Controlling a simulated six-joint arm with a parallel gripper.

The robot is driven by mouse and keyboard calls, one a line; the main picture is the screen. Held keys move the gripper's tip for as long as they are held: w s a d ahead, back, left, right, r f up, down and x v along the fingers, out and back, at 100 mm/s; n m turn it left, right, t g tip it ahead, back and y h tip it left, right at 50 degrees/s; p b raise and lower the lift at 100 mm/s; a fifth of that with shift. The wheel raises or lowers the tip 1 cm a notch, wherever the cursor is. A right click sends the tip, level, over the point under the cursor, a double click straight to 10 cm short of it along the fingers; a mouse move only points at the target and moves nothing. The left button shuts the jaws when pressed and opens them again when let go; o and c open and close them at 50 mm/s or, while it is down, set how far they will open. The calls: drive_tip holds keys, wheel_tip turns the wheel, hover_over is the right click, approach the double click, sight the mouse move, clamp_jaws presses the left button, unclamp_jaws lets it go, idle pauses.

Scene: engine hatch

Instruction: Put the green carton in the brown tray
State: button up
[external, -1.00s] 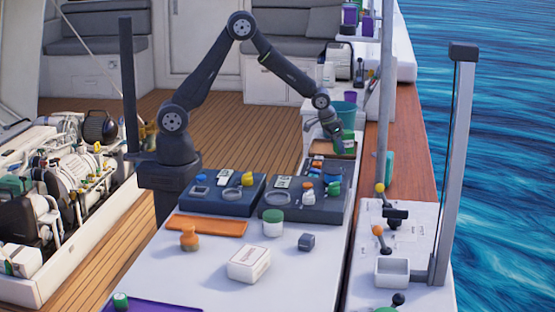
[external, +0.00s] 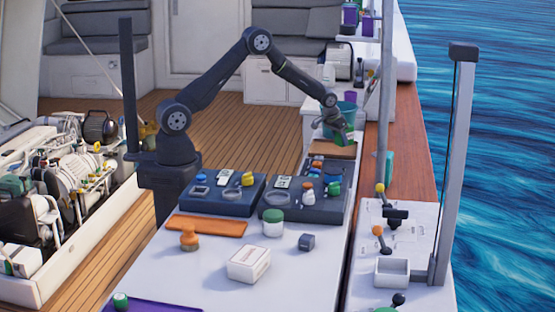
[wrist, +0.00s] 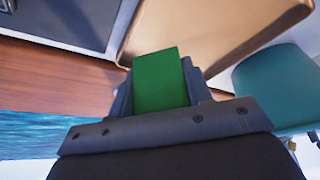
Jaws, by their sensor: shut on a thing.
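A green carton (wrist: 161,79) is held between the fingers of my gripper (wrist: 158,92) in the wrist view. In the external view, my gripper (external: 347,137) is at the far end of the long counter, with a little of the green carton (external: 345,141) showing. The brown tray (external: 325,150) lies below and beside the gripper there. In the wrist view the tray (wrist: 215,35) fills the upper middle, just beyond the carton. I cannot tell the carton's exact height above it.
A teal bucket (wrist: 270,87) stands close to the right of my gripper in the wrist view. Dark organizer trays (external: 305,200) with small items lie nearer on the counter. An orange-brown mat (external: 207,226), a white box (external: 249,264) and a green-lidded jar (external: 272,223) are in front.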

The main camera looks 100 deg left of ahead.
drive_tip(key=shift+a+f, duration=0.35)
drive_tip(key=shift+a, duration=0.05)
drive_tip(key=shift+f, duration=1.8)
drive_tip(key=shift+f, duration=0.1)
drive_tip(key=o, duration=0.7)
drive_tip(key=shift+o, duration=0.2)
drive_tip(key=v, duration=1.2)
